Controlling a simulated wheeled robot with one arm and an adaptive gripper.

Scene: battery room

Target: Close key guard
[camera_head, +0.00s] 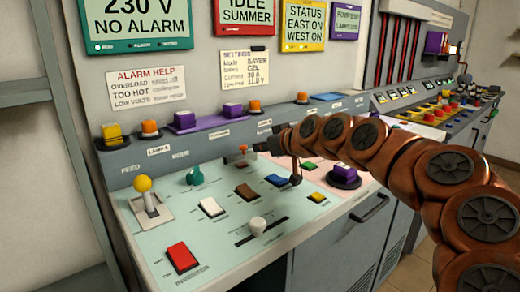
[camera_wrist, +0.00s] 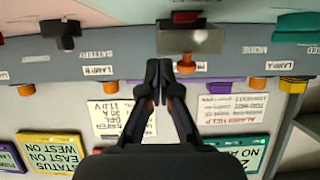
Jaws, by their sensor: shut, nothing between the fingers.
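The key guard, a small greyish see-through flap (camera_wrist: 200,41), shows at the panel's back edge in the wrist view, with a red key knob (camera_wrist: 186,16) beside it.
A black-knobbed lever (camera_head: 296,178) stands to the right of the key. A teal knob (camera_head: 195,175), a yellow-topped joystick (camera_head: 144,186), rocker switches and a white slider knob (camera_head: 257,225) fill the desk. Lamps and a purple fixture (camera_head: 198,121) line the ledge behind.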

